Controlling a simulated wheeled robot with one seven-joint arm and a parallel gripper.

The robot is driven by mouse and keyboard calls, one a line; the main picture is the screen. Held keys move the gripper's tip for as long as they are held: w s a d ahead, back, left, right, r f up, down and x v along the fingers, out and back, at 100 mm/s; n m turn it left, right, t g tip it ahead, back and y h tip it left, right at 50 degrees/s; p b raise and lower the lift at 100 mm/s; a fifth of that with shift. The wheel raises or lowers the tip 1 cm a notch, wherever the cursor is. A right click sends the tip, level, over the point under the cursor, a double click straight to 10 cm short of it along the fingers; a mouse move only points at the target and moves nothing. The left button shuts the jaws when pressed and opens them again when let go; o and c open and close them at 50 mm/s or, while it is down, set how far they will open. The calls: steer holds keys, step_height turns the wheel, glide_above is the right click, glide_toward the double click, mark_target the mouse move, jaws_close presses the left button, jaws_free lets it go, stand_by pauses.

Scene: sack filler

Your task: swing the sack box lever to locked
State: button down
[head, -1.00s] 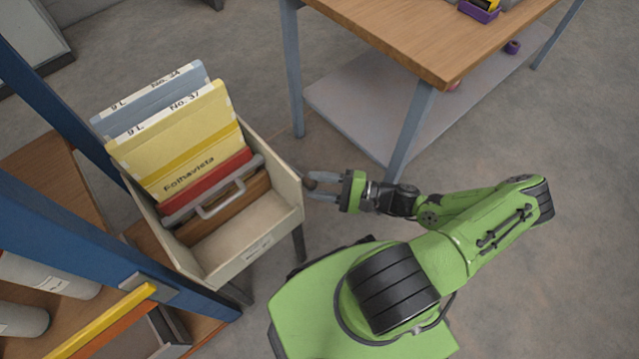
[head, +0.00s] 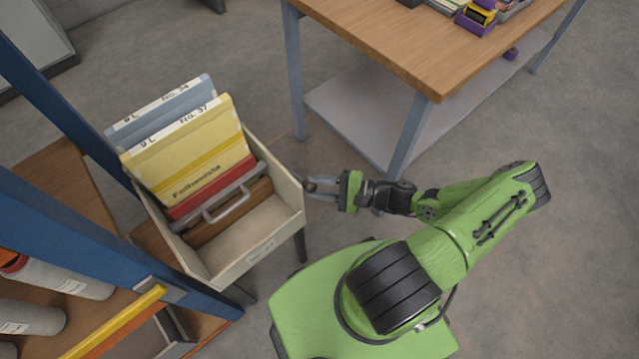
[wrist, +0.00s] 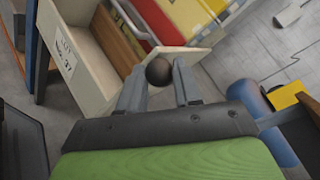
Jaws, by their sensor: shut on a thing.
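The sack box (head: 265,246) is a cream open-topped box on dark legs at the left of the head view. Yellow and blue-grey sacks (head: 190,150) stand upright in it, with a grey handled plate (head: 228,205) in front of them. The lever's dark round knob (wrist: 158,72) shows in the wrist view, by the box's corner. My gripper (head: 312,188) is at the right side of the box, its fingers shut on the knob. The lever's arm below the knob is hidden. The box also fills the upper left of the wrist view (wrist: 75,50).
A wooden table (head: 420,50) with a grey lower shelf (head: 350,110) stands behind my arm. A blue-framed rack (head: 90,235) with grey cylinders (head: 65,280) is close at the left. Open floor lies to the right.

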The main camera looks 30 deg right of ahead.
steer(key=c, duration=0.8)
jaws_free()
steer(key=p+v, duration=0.2)
steer(key=v, duration=1.3)
steer(key=shift+s+d+f, duration=0.15)
steer(key=shift+s+d, duration=0.1)
steer(key=shift+s, duration=0.05)
